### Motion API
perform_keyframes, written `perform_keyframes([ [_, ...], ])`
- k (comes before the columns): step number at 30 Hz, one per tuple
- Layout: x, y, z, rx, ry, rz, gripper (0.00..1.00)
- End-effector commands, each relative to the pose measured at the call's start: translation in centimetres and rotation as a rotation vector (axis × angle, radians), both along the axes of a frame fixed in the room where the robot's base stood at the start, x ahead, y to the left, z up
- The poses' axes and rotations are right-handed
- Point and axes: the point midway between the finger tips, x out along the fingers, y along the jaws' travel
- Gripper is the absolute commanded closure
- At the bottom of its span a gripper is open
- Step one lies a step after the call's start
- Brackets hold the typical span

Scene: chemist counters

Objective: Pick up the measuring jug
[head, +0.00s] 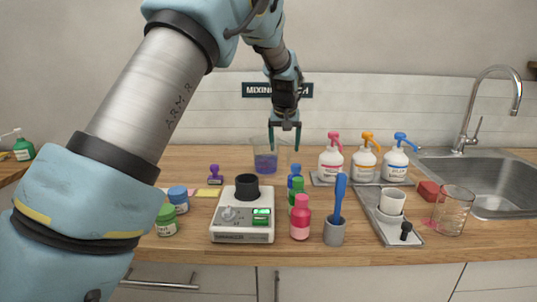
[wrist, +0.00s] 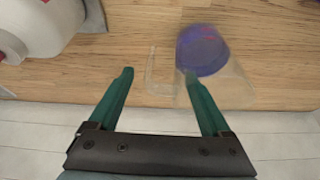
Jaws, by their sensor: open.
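The measuring jug (head: 265,162) is clear with blue-purple contents and stands at the back of the counter, in the middle of the head view. In the wrist view the jug (wrist: 203,52) is right of centre, and its clear handle (wrist: 150,72) lies between my fingertips in the picture. My gripper (head: 284,146) points down at the jug's right side, with its fingers apart. In the wrist view my gripper (wrist: 157,73) is open and the right finger overlaps the clear jug wall. I cannot tell whether it touches.
Pump bottles (head: 331,163) stand on a tray to the right. A mixer (head: 243,222), a pink bottle (head: 301,218) and a grey cup with a blue brush (head: 335,232) stand in front. A glass beaker (head: 455,208) is near the sink (head: 490,185). A purple stamp (head: 215,175) is left of the jug.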

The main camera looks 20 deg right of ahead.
Motion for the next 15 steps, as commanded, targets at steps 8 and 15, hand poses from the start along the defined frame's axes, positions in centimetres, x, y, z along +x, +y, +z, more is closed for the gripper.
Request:
perform_keyframes([
  [8, 0.03, -0.04, -0.07, -0.001, 0.0, 0.0, 0.24],
  [15, 0.01, -0.04, -0.05, -0.001, 0.0, 0.0, 0.51],
])
